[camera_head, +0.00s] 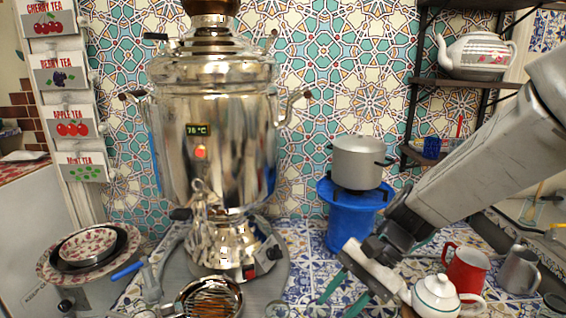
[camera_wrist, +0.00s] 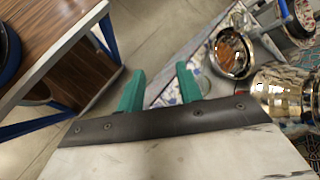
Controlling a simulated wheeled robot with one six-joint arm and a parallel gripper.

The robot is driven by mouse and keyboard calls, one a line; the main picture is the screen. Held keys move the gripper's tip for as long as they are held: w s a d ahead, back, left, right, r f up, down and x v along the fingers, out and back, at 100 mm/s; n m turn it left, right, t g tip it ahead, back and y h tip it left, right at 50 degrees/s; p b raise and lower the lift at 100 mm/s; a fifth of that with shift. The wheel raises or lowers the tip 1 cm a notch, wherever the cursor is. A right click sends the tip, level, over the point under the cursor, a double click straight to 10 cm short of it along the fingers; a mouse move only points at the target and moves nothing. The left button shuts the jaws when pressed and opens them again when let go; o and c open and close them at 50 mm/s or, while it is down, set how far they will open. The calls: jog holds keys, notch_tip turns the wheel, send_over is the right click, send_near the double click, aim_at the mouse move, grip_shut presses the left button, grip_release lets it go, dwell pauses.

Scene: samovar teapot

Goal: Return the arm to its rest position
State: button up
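My gripper (camera_head: 340,296) comes in from the right in the head view, its green fingers low over the tiled table, between the samovar and the white teapot. In the wrist view my gripper (camera_wrist: 160,88) shows two green fingers spread apart with nothing between them. The large shiny samovar (camera_head: 225,130) stands left of my gripper and its display reads 76 °C.
A red mug (camera_head: 467,268) and a metal pitcher (camera_head: 519,270) stand at the right. A pot (camera_head: 358,162) sits on a blue stand (camera_head: 350,213). A strainer bowl (camera_head: 208,299) is at the front. Shelves (camera_head: 412,105) hold another teapot (camera_head: 474,54). The wrist view shows a wooden table (camera_wrist: 45,30).

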jog(key=s+d+r+n+t+h, duration=0.2)
jog(key=s+d+r+n+h, duration=0.1)
jog(key=d, duration=0.5)
jog(key=s+d+r+n+t+h, duration=0.2)
jog(key=s+d+r+h, duration=0.3)
jog(key=s+d, duration=0.3)
jog(key=shift+s+d+r+n+t, duration=0.15)
jog(key=shift+s+r+n+t, duration=0.25)
jog(key=shift+s+r+n, duration=0.65)
